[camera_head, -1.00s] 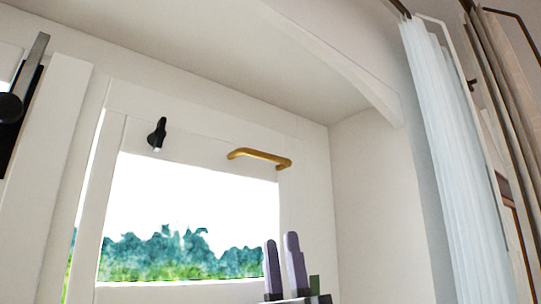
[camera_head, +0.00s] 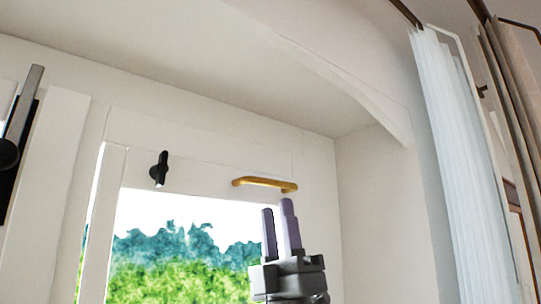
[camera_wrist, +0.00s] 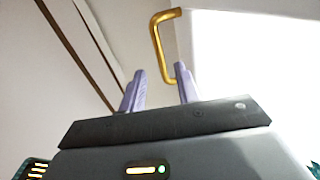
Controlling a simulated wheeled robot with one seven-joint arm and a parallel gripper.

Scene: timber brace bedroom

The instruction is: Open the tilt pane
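The tilt pane (camera_head: 215,160) is a white-framed window with a view of greenery through its glass. A brass bar handle (camera_head: 265,184) is fixed on its upper frame, towards the right. A small black latch (camera_head: 159,169) sits on the frame to the left of the handle. My gripper (camera_head: 279,218) points up just below the handle, its two purple fingers apart with nothing seen between them. In the wrist view the brass handle (camera_wrist: 157,45) stands beyond the fingertips of my gripper (camera_wrist: 161,75), its lower end close to the right finger. I cannot tell whether they touch.
A sloped white ceiling (camera_head: 180,60) and an arched brace (camera_head: 365,95) hang above the window. A white side wall (camera_head: 375,200) stands right of it. A pale curtain (camera_head: 455,160) hangs farther right. A black fitting (camera_head: 20,140) is at the far left.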

